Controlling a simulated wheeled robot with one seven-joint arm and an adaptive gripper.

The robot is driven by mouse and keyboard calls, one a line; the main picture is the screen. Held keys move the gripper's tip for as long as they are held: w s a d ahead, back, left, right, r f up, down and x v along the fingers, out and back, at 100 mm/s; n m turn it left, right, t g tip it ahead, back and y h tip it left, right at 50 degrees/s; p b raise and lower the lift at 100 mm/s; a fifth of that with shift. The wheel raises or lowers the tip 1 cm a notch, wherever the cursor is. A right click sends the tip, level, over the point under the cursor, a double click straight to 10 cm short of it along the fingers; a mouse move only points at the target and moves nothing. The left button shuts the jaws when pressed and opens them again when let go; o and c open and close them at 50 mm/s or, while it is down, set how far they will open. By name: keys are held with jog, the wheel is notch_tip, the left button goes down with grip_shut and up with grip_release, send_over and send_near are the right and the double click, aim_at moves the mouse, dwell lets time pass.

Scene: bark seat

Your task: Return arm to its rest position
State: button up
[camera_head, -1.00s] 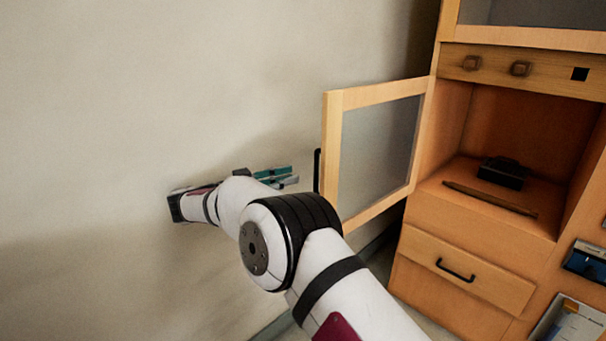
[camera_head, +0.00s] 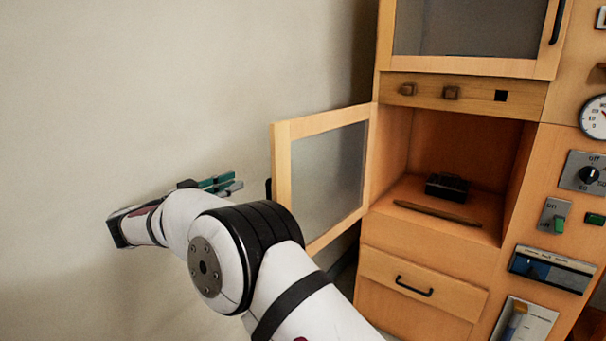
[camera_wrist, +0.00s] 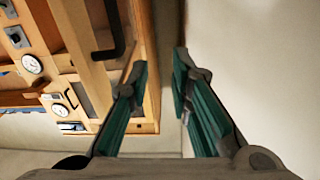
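My gripper (camera_head: 221,184) shows at the left in the head view, close to the open cabinet door, with its fingers pointing right toward the door's handle side. The arm is bent and stretched out to the left beside the wall. In the wrist view my gripper (camera_wrist: 156,85) has its two green-padded fingers apart, with nothing between them. The open glass door (camera_head: 281,173) of the wooden cabinet (camera_head: 440,256) stands just to the right of the fingers. I cannot tell from these views how large the gap to the door is.
The cabinet's open compartment holds a black object (camera_head: 447,186) and a thin dark bar (camera_head: 436,214). A drawer with a black handle (camera_head: 414,287) is below. A dial and switches line the right. The plain wall (camera_head: 150,80) is close on the left.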

jog(key=w+d+r+n+t+y, duration=0.1)
jog(key=w+r+n+t+y, duration=0.15)
jog(key=r+y, duration=0.45)
jog(key=w+r+n+t+y, duration=0.2)
jog(key=w+r+n+y, duration=0.1)
jog(key=r, duration=0.7)
jog(key=s+d+r+n+g+y, duration=0.3)
jog(key=s+d+r+n+y, duration=0.2)
jog(key=s+d+r+y, duration=0.15)
jog(key=s+d+f+m+g+h, duration=0.15)
jog(key=s+d+f+g, duration=0.35)
jog(key=s+d+f, duration=0.85)
jog(key=s+d+f+g+h, duration=0.25)
jog(key=s+d+g, duration=0.4)
jog(key=s, duration=1.45)
jog(key=s+d+f+m+g+h, duration=0.15)
jog(key=s+d+f+g, duration=0.25)
jog(key=s+d+f, duration=0.8)
jog(key=s+r+t+p, duration=0.1)
jog(key=s+r+p, duration=0.1)
jog(key=r+p, duration=1.1)
jog(key=s+r+t+p, duration=0.2)
jog(key=s+r+p, duration=0.1)
jog(key=r+p, duration=0.9)
notch_tip(320, 180, up, 5)
jog(key=shift+d+r+n+t+p, duration=0.1)
jog(key=shift+d+n+t+p, duration=0.25)
jog(key=shift+d+n, duration=0.1)
jog(key=shift+d, duration=0.1)
